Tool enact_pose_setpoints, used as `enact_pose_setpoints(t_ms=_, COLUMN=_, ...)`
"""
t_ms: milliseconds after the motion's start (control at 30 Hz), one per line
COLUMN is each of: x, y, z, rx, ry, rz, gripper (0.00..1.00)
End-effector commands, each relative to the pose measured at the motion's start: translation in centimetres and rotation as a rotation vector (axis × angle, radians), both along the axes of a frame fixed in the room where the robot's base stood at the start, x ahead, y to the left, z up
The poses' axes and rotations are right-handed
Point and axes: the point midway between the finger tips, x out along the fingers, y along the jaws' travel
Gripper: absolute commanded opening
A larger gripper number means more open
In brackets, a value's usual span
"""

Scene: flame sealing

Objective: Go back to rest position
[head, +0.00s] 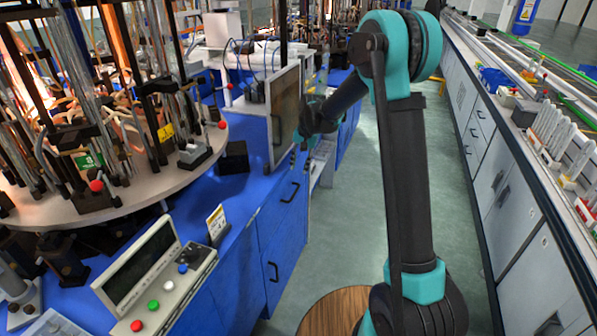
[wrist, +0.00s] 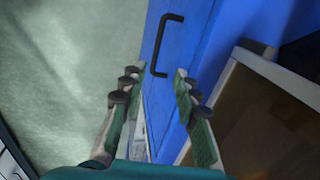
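My gripper (wrist: 154,88) is open in the wrist view. Its two fingers stand apart with nothing between them. Behind them are a blue cabinet door (wrist: 195,45) with a black handle and the pale green floor. In the head view my gripper (head: 300,160) hangs at the end of my teal and black arm, in front of the blue cabinets. It is small there and partly dark against the cabinet. I cannot tell from these frames how far it is from the cabinet front.
A round machine table (head: 150,185) with rods and burners stands at left. A control box (head: 160,290) with coloured buttons is at lower left. A framed panel (head: 284,110) stands close to my gripper. A long counter (head: 520,165) runs along the right. The floor (head: 345,230) between is clear.

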Motion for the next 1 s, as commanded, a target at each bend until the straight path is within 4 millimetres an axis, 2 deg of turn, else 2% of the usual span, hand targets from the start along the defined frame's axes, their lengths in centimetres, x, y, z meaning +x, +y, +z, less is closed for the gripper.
enact_pose_setpoints(t_ms=333, x=-0.2, y=-0.2, z=0.2, rx=-0.001, ry=-0.002, rz=0.002, gripper=0.31)
enact_pose_setpoints(t_ms=467, x=-1.5, y=-1.9, z=1.0, rx=-0.005, ry=-0.021, rz=0.010, gripper=0.31)
enact_pose_setpoints(t_ms=567, x=-3.6, y=-4.5, z=2.0, rx=-0.015, ry=-0.052, rz=0.027, gripper=0.31)
enact_pose_setpoints(t_ms=733, x=-8.5, y=-9.4, z=3.5, rx=-0.042, ry=-0.115, rz=0.069, gripper=0.31)
enact_pose_setpoints(t_ms=1000, x=-17.4, y=-16.0, z=3.9, rx=-0.099, ry=-0.209, rz=0.136, gripper=0.31)
